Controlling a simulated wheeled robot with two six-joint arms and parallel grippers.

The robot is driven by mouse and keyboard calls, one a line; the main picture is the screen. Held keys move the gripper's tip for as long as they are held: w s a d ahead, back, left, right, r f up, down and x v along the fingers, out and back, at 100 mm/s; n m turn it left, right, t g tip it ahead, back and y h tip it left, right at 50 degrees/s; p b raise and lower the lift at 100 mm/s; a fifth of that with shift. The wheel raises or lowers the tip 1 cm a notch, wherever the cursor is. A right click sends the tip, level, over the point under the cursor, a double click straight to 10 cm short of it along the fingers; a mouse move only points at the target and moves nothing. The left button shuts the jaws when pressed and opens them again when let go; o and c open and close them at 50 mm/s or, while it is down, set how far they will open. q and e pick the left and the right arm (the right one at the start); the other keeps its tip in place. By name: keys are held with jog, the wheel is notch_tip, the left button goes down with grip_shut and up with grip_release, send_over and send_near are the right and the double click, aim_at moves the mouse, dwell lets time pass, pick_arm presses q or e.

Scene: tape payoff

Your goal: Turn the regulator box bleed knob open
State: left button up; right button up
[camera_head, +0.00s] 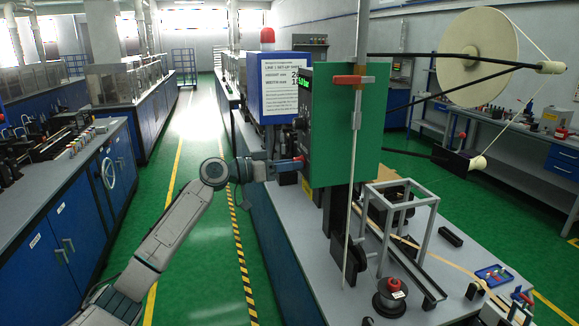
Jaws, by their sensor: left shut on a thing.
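My left arm comes in from the lower left, and its gripper (292,164) reaches to the left side of the upright green panel (347,125). The gripper is shut on a small part there, with red and blue showing at the jaws. This part is mostly hidden, so I cannot tell how far the knob is turned. Dark control boxes (304,140) with a green display sit along the panel's left edge, seen nearly edge-on. I cannot tell for sure which is the regulator box. My right gripper is not in view.
A thin upright rod with a red handle (353,80) stands before the panel. A blue-framed set-up sheet (281,85) is behind my gripper. A large cream reel (477,57) hangs at right. A grey frame (425,235) and a spool (390,297) stand on the bench.

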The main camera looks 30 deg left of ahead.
pick_arm(q)
jog(key=shift+r+n+g+p, duration=0.2)
jog(key=shift+n+p, duration=0.95)
jog(key=shift+n, duration=2.9)
jog(key=shift+n+g+p, duration=0.3)
jog(key=shift+n+p, duration=0.8)
jog(key=shift+n, duration=2.95)
jog(key=shift+h, duration=0.3)
jog(key=o, duration=1)
jog(key=shift+c, duration=0.2)
jog(key=b+v, duration=0.8)
jog(key=v, duration=0.2)
jog(key=shift+s+a, duration=0.3)
